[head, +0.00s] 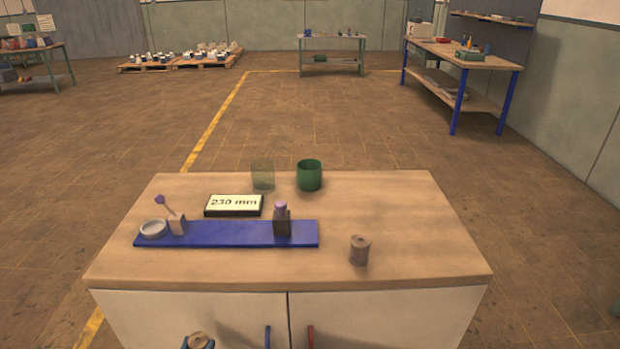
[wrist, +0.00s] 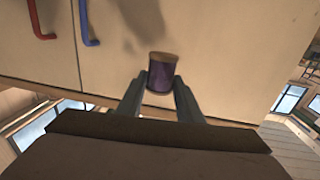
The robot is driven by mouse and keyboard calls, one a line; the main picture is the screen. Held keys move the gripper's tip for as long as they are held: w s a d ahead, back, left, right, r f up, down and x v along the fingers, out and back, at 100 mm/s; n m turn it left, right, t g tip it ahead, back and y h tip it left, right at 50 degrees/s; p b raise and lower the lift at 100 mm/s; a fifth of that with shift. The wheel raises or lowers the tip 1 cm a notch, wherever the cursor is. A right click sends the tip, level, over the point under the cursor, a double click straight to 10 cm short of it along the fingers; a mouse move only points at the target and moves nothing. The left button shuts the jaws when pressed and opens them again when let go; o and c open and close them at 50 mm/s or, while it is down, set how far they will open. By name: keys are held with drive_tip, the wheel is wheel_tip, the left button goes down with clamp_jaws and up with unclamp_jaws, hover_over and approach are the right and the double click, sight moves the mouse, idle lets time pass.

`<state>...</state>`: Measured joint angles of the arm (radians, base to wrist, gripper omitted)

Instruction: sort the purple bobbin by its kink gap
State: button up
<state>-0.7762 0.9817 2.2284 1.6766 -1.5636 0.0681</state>
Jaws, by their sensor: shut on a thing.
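The purple bobbin (wrist: 162,75) has a purple middle and brown ends. My gripper (wrist: 160,86) is shut on it, one finger on each side, in front of the cabinet doors. In the head view only the bobbin's brown top (head: 198,338) shows at the bottom edge, below the tabletop; its purple side is hidden there. A blue strip (head: 225,239) on the table carries a white ring-shaped dish, a pale block with a purple-tipped rod, and a dark block with a purple top (head: 281,222). A display (head: 233,205) behind it seems to read 230 mm.
A clear cup (head: 262,174) and a green cup (head: 309,175) stand at the table's back. A brown bobbin-like spool (head: 359,250) stands at front right. The tabletop's (head: 420,220) right side is clear. Blue and red door handles hang below the front edge.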

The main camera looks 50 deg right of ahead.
drive_tip(key=w+a+r+n+t+y+p, duration=0.2)
drive_tip(key=w+a+r+n+t+y, duration=0.15)
drive_tip(key=w+a+r+y, duration=0.35)
drive_tip(key=w+a+r+n+t+y+p, duration=0.3)
drive_tip(key=w+a+r+n, duration=0.25)
drive_tip(key=w, duration=0.45)
drive_tip(key=w+d+r+n+g+y+p, duration=0.1)
drive_tip(key=d+r+n+y+p, duration=0.4)
drive_tip(key=r, duration=1.1)
drive_tip(key=r+n+y+p, duration=0.1)
drive_tip(key=r+y+p, duration=0.75)
drive_tip(key=r, duration=0.75)
drive_tip(key=w+d+f+m+t+h+p, duration=0.1)
drive_tip(key=w+d+f+m+h, duration=0.15)
drive_tip(key=d, duration=1.25)
drive_tip(key=w+d+f+m+h+p, duration=0.15)
drive_tip(key=d+f+h, duration=0.25)
drive_tip(key=d, duration=1.2)
drive_tip(key=s+d+f+m+h, duration=0.1)
drive_tip(key=s+d, duration=0.4)
drive_tip(key=d, duration=0.8)
drive_tip(key=s+d+f+m+h, duration=0.2)
drive_tip(key=s+d+f+h, duration=0.2)
drive_tip(key=d, duration=0.8)
drive_tip(key=shift+s+d+m+h, duration=0.3)
drive_tip(key=shift+s+d+h, duration=0.1)
drive_tip(key=shift+h, duration=0.8)
